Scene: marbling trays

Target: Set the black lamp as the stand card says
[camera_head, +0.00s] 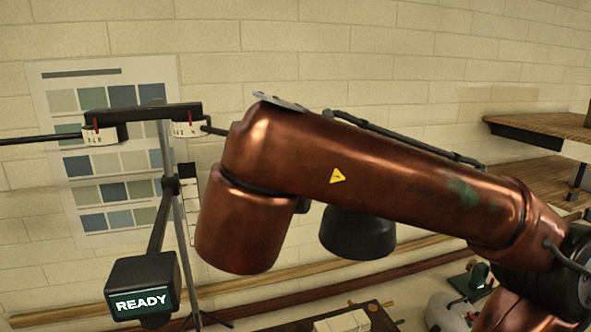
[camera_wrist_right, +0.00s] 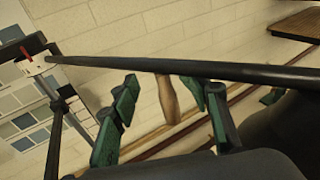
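A black stand (camera_head: 174,220) has a crossbar (camera_head: 150,114) with two white dials, left (camera_head: 100,137) and right (camera_head: 186,129), each with a red pointer; their marks are too small to read. A dark lamp-like shade (camera_head: 357,235) hangs beneath my copper right arm, which hides its mounting. A black rod (camera_wrist_right: 200,69) crosses the right wrist view from a dial (camera_wrist_right: 37,64). My right gripper (camera_wrist_right: 165,105) is open; a wooden handle (camera_wrist_right: 170,98) shows between its green-padded fingers, without visible contact. A black-and-white strip (camera_head: 188,200), perhaps the card, is partly hidden by my arm.
A black box (camera_head: 143,287) on the stand displays READY. A colour chart (camera_head: 110,85) is on the brick wall. Wooden shelves (camera_head: 548,181) stand at right. Small items (camera_head: 343,321) lie low in front. Another black rod (camera_head: 40,139) extends left from the stand.

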